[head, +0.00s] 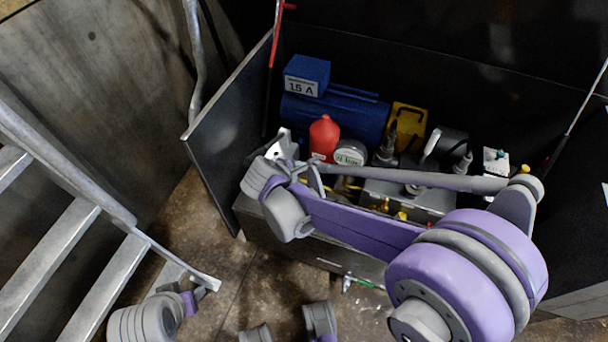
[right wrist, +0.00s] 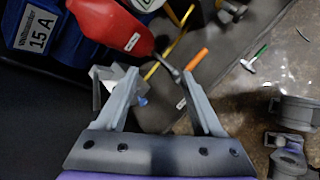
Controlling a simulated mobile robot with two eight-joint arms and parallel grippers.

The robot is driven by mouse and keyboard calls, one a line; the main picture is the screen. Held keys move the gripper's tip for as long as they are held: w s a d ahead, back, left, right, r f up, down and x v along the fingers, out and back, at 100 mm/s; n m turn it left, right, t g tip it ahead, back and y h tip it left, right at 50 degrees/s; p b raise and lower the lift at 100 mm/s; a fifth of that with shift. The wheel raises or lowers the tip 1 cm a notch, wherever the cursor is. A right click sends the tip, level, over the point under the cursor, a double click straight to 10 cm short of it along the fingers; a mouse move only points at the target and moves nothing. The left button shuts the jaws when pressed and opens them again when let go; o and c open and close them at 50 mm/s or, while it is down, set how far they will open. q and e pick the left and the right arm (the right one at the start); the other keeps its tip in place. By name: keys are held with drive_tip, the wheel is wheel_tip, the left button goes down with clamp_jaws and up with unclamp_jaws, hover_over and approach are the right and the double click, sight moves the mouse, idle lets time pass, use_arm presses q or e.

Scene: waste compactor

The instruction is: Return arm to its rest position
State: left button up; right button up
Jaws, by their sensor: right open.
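My right arm (head: 360,225), purple and grey, reaches in from the lower right across the front of the open black cabinet. My right gripper (head: 299,162) is over the cabinet's front left part, near the red bottle (head: 323,137). In the right wrist view its two grey fingers (right wrist: 160,103) are spread wide, with nothing held between them. A small silvery metal piece (right wrist: 106,78) shows beside the left finger; I cannot tell if they touch. Part of my left arm (head: 150,318) shows at the lower left, but no left gripper fingers can be made out.
The cabinet holds a blue power unit (head: 330,115), a round gauge (head: 350,153) and a yellow part (head: 407,126). Its open side panel (head: 228,135) stands left of my gripper. Metal stairs with a rail (head: 65,170) are at the left. An orange-handled tool (right wrist: 196,59) lies beyond the fingers.

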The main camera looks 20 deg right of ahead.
idle(0.3)
drive_tip(key=s+d+r+m+y, duration=0.1)
drive_tip(key=s+d+m+y, duration=0.15)
drive_tip(key=s+m, duration=0.7)
drive_tip(key=s+d+r+m+y, duration=0.1)
drive_tip(key=s+m+y, duration=0.3)
drive_tip(key=s+m, duration=0.55)
use_arm(q)
wheel_tip(320, 180, up, 16)
drive_tip(key=w+p, duration=0.2)
drive_tip(key=p, duration=1.2)
drive_tip(key=shift+f+t, duration=0.2)
drive_tip(key=shift+t, duration=0.1)
use_arm(e)
wheel_tip(320, 180, up, 15)
drive_tip(key=n, duration=0.2)
drive_tip(key=shift+s+a+r, duration=0.15)
drive_tip(key=shift+s+a, duration=0.1)
drive_tip(key=shift+s, duration=0.2)
drive_tip(key=shift+s, duration=0.1)
